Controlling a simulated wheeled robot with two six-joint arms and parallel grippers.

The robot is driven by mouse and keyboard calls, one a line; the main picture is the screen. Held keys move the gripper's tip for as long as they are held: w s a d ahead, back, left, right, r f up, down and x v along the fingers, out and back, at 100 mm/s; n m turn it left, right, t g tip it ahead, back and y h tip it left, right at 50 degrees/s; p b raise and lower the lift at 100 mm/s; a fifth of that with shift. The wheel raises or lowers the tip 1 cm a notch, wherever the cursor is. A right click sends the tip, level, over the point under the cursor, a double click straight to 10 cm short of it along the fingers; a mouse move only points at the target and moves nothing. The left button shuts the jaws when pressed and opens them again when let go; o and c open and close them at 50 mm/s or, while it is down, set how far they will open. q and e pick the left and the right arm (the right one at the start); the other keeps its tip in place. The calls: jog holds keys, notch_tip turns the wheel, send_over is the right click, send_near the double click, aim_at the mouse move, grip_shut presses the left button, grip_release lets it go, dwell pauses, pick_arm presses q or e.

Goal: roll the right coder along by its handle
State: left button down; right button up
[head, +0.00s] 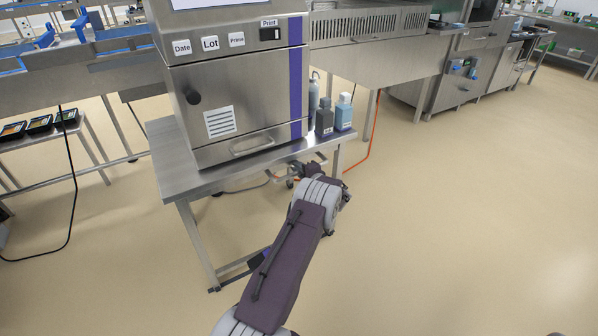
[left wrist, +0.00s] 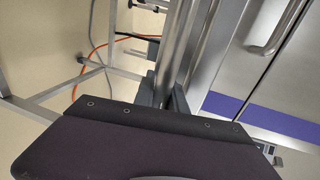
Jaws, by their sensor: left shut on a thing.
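The coder (head: 235,90) is a steel cabinet with a purple stripe and Date, Lot and Print labels, standing on a steel wheeled table (head: 180,180). Its door handle (head: 252,143) is at the lower front and shows in the left wrist view (left wrist: 268,45). My left gripper (head: 294,172) is at the table's front edge, below the coder, partly hidden by my own arm. In the left wrist view, its dark fingers (left wrist: 170,95) are shut around a round metal bar (left wrist: 178,50), the table's handle, beside the table edge. My right gripper is not in view.
An orange cable (head: 374,135) runs down to the floor behind. A conveyor (head: 75,75) is at the left. Floor to the right is clear.

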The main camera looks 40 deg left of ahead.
pick_arm(q)
jog(key=shift+a+r, duration=0.1)
jog(key=shift+r, duration=0.1)
jog(key=c, duration=1.4)
grip_release()
jog(key=shift+o, duration=0.2)
jog(key=shift+f, duration=0.1)
jog(key=p+v, duration=0.2)
jog(key=v, duration=0.7)
